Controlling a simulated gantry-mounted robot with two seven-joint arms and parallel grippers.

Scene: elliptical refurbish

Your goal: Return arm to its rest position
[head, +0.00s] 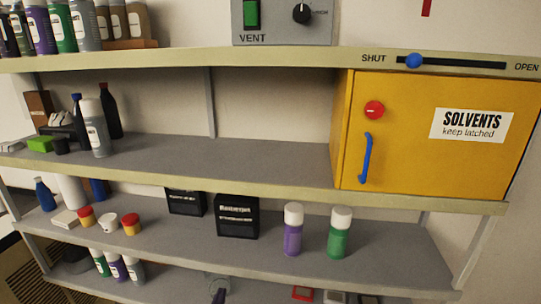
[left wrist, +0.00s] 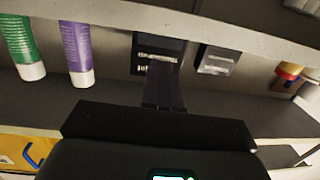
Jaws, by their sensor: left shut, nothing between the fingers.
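My left gripper (left wrist: 165,92) shows dark in the middle of the left wrist view. Its fingers are together with nothing between them, in front of a black box (left wrist: 158,52). That view is upside down, with the bottles hanging caps down. The gripper cannot be picked out clearly in the head view. My right gripper is in neither view. The yellow solvents cabinet (head: 418,165) stands closed on the middle shelf at the right, with a red round knob (head: 374,110) and a blue handle (head: 366,158).
The lower shelf holds a purple bottle (head: 292,230), a green bottle (head: 338,232), black boxes (head: 237,218) and red-yellow jars (head: 131,225). A slider's blue knob (head: 413,60) sits near SHUT.

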